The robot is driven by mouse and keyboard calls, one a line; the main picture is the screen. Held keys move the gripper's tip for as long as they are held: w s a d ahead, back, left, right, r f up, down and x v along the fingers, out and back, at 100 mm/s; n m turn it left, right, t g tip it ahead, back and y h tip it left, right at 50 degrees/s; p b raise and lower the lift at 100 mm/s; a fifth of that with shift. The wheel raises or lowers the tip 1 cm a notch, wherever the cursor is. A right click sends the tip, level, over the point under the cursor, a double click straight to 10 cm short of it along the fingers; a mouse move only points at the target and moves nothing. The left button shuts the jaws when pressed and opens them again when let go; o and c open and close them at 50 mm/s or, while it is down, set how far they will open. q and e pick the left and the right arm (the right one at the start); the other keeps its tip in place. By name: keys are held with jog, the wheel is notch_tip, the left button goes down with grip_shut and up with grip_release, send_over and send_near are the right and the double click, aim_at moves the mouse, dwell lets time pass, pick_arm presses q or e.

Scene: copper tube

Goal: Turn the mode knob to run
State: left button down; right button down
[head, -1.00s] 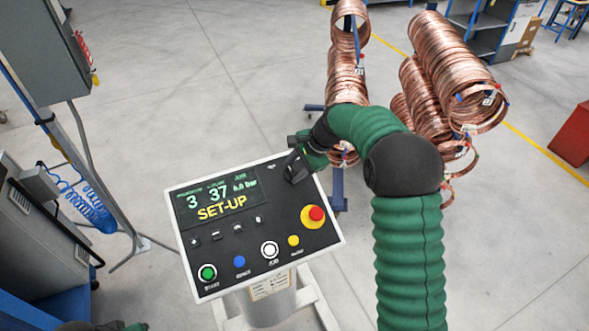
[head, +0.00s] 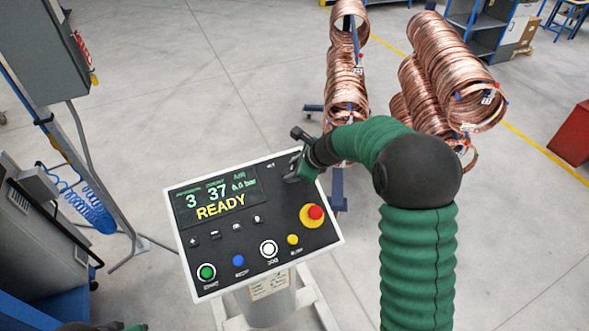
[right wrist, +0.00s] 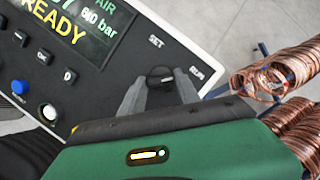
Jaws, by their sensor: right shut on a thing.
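The mode knob (right wrist: 161,72) is small, dark and round, on the panel's upper right corner between the printed words SET and RUN. In the head view my right gripper (head: 293,168) covers it. In the right wrist view my right gripper (right wrist: 160,92) has one grey finger on each side of the knob and is shut on it. The control panel (head: 258,228) is black with a white rim. Its display (head: 219,201) reads READY in yellow. My left gripper's jaws do not show; only a sliver of my arm is at the bottom left edge.
The panel carries a red emergency button (head: 315,212), a green button (head: 207,272), a blue button (head: 239,261), a white button (head: 268,248) and a yellow button (head: 293,239). Copper coils (head: 440,70) stand behind it. A grey cabinet (head: 35,50) is at the left.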

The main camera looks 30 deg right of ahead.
jog(key=shift+w+a+r+m, duration=0.1)
jog(key=shift+w+r+m, duration=0.15)
jog(key=shift+r+m, duration=0.25)
jog(key=c, duration=1.1)
grip_release()
jog(key=shift+f, duration=0.1)
jog(key=shift+o, duration=1.1)
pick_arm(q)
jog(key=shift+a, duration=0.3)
pick_arm(e)
jog(key=shift+a+f, duration=0.15)
jog(key=shift+s, duration=0.1)
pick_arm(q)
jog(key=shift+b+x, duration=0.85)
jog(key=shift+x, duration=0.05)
pick_arm(e)
jog(key=v, duration=1.6)
jog(key=shift+s, duration=0.4)
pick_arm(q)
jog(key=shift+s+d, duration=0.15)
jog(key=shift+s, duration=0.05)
